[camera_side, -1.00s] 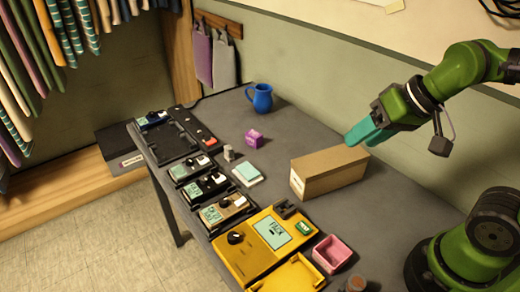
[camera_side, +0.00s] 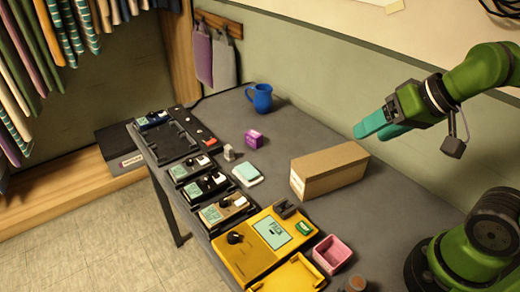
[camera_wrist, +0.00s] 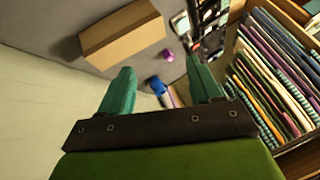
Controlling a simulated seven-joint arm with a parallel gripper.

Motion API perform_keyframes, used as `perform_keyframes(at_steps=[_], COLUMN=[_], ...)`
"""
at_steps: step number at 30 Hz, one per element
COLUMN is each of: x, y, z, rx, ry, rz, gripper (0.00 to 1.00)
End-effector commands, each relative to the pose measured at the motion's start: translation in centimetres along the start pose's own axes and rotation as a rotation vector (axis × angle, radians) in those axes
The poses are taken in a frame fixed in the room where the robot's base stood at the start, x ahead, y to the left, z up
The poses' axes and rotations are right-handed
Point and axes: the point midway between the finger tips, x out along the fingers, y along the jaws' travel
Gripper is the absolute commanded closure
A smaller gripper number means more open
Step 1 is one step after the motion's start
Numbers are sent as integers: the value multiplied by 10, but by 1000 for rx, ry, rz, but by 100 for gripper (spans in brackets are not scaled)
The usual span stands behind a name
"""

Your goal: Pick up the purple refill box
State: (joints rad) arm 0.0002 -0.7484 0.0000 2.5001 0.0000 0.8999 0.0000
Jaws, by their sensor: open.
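The purple refill box (camera_side: 253,139) is a small block on the grey table, toward the far middle. It also shows in the wrist view (camera_wrist: 168,55), small and ahead between the fingers. My gripper (camera_side: 372,132) has teal fingers and is in the air at the right, above and behind the cardboard box, well away from the purple box. In the wrist view its two fingers (camera_wrist: 160,80) are spread apart with nothing between them.
A long cardboard box (camera_side: 330,171) stands on the table between my gripper and the purple box. A blue mug (camera_side: 260,98) stands behind the purple box. A pale block (camera_side: 248,174), several dark devices, a yellow unit (camera_side: 255,262) and a pink tray (camera_side: 332,253) line the front.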

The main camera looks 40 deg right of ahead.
Motion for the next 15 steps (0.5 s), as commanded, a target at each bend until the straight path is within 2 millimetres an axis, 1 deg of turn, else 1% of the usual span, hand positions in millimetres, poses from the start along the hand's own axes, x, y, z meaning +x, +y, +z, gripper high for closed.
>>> perform_keyframes(at_steps=[4, 7, 11, 14, 15], x=[15, 32, 66, 97, 111], y=[4, 2, -4, -9, -10], z=[2, -11, -42, -69, -80], rx=[12, 14, -33, -93, -119], ry=[-61, -116, -170, -197, -206], rz=[29, 59, 92, 106, 110], gripper=[36, 36, 36, 36, 36])
